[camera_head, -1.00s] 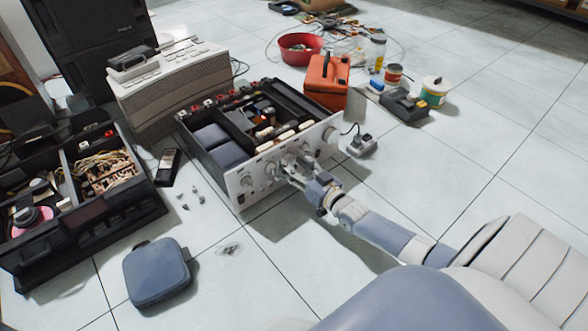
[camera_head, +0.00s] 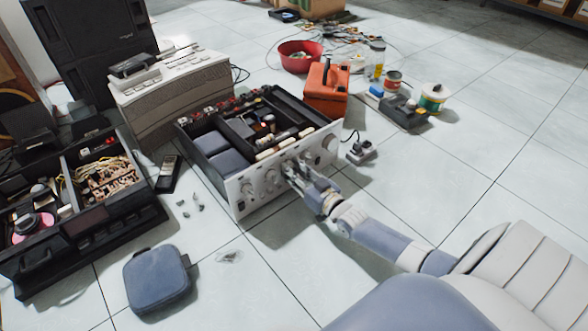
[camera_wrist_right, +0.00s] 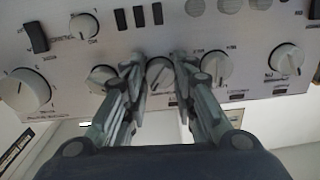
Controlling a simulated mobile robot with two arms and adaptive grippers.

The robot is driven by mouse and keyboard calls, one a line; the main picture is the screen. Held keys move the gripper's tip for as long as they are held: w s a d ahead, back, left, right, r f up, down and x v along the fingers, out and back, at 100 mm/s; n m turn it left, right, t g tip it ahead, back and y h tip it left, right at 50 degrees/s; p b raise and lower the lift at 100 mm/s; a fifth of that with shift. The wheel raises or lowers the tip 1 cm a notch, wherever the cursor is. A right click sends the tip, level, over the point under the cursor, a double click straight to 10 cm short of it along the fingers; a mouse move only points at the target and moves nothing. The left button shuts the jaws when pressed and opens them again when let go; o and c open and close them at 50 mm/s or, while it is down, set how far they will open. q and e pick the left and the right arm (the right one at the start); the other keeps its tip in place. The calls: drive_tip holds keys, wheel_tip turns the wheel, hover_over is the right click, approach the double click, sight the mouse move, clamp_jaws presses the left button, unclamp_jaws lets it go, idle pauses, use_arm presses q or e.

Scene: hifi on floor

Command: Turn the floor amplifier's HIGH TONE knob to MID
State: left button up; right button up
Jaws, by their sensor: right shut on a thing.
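The open-topped floor amplifier (camera_head: 248,199) stands in the middle of the head view, its pale front panel facing me. My right gripper (camera_head: 291,171) reaches in from the right and is at this panel. In the right wrist view its two fingers (camera_wrist_right: 160,88) are on either side of a white round knob (camera_wrist_right: 160,73) and are shut on it. The knob's face shows between the fingertips. The lettering is too small to read, so I cannot tell this knob's name or setting. My left gripper is not in view.
Other knobs flank the gripped one closely, such as one at the left (camera_wrist_right: 102,79) and one at the right (camera_wrist_right: 216,66). A blue pouch (camera_head: 157,280) and small loose parts lie on the floor. An orange case (camera_head: 327,88) stands behind the amplifier.

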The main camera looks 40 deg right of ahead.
drive_tip(key=n+p, duration=0.3)
drive_tip(key=shift+r+n, duration=0.1)
drive_tip(key=shift+n, duration=0.2)
drive_tip(key=shift+n+p, duration=1.1)
drive_tip(key=shift+n, duration=0.7)
drive_tip(key=o, duration=1.1)
drive_tip(key=shift+c, duration=0.2)
drive_tip(key=shift+s, duration=0.1)
drive_tip(key=s+d, duration=0.1)
drive_tip(key=s, duration=1.1)
